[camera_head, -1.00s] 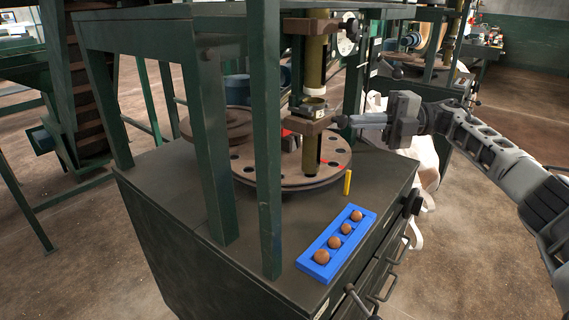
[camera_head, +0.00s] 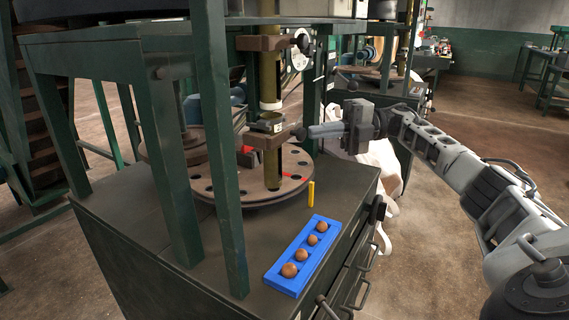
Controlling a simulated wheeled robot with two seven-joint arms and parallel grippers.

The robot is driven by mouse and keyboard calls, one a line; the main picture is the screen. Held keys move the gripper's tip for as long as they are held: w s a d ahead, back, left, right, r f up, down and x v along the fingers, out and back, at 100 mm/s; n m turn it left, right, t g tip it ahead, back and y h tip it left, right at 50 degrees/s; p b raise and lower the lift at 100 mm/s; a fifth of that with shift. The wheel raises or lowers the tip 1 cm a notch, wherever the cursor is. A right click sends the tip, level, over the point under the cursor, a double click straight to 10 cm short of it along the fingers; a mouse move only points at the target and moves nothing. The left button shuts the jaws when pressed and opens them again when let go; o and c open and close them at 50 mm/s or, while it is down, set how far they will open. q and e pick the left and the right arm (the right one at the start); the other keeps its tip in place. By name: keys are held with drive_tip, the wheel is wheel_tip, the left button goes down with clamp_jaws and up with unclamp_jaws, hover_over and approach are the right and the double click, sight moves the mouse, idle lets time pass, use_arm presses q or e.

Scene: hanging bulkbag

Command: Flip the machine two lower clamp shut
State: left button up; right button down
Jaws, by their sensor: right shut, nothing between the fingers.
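The near machine's brass tube (camera_head: 271,80) stands upright over a round plate with holes (camera_head: 230,185). A brown lower clamp (camera_head: 258,140) sits around the tube, with a dark knob (camera_head: 301,134) at its right end. A similar upper clamp (camera_head: 260,43) is higher on the tube. My right gripper (camera_head: 312,131) comes in from the right, its fingers together and empty. Its tips are at or very near the lower clamp's knob; I cannot tell if they touch. Whether the clamp is fully closed is not clear. My left gripper is not in view.
A blue tray (camera_head: 274,283) with several brown balls and a yellow peg (camera_head: 311,193) are on the cabinet top (camera_head: 130,225). Green posts (camera_head: 219,140) stand in front on the left. White bags (camera_head: 381,165) hang behind the gripper. A second similar machine (camera_head: 390,60) stands behind.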

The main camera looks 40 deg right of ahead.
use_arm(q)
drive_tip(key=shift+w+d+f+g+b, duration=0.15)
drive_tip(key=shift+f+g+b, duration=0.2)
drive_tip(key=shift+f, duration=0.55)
use_arm(e)
drive_tip(key=v, duration=0.7)
drive_tip(key=shift+d, duration=0.2)
drive_tip(key=shift+s+r, duration=0.1)
drive_tip(key=shift+r, duration=0.05)
